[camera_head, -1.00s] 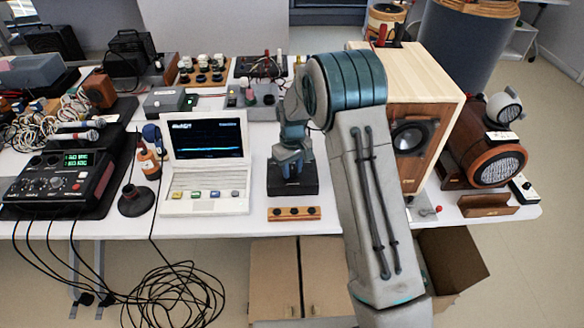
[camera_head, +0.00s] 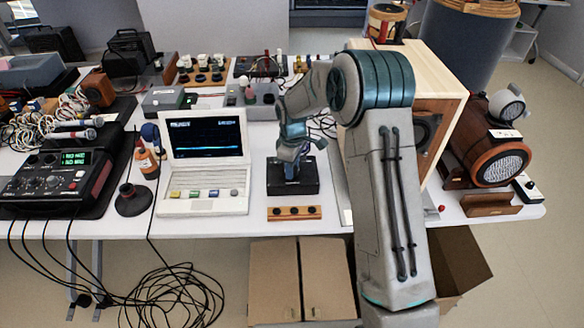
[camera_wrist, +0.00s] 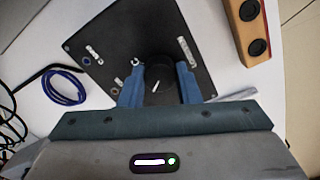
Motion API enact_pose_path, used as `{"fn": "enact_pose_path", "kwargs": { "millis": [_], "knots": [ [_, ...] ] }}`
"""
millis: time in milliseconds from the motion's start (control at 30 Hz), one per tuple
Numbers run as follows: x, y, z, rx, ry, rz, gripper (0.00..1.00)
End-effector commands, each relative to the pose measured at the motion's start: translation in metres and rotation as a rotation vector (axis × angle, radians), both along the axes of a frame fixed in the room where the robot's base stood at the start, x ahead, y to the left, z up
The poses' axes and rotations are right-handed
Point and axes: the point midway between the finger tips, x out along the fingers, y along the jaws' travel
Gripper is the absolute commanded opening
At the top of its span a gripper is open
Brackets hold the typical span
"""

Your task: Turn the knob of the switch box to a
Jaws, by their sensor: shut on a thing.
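The switch box (camera_head: 307,182) is a black box on the front part of the table, right of the white laptop. In the wrist view its dark top plate (camera_wrist: 110,35) lies tilted in the picture and carries small pale labels, too small to read. The round black knob (camera_wrist: 160,92) has a white pointer line and sits between the two blue fingers of my gripper (camera_wrist: 159,72). My gripper is shut on the knob. In the head view my gripper (camera_head: 291,170) reaches down onto the box, and the knob is hidden there.
The white laptop (camera_head: 205,205) stands close on the left. A wooden strip with dark round inserts (camera_head: 294,213) lies just in front of the box. A large wooden speaker cabinet (camera_head: 447,100) stands to the right, partly behind my arm. A blue cable loop (camera_wrist: 65,88) lies beside the box.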

Motion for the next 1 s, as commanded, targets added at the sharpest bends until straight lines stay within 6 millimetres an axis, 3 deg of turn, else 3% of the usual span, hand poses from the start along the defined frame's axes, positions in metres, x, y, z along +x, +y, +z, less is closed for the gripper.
{"fn": "enact_pose_path", "kwargs": {
  "millis": [400, 900, 933, 1000],
  "knots": [
    [0.0009, 0.0002, 0.0013, 0.001, -0.003, 0.177, 0.07],
    [0.0011, 0.0006, 0.0015, 0.001, -0.003, 0.198, 0.07],
    [0.001, 0.0006, 0.0015, 0.001, -0.003, 0.198, 0.33],
    [0.001, 0.0006, 0.0014, 0.001, -0.003, 0.198, 0.52]
  ]
}}
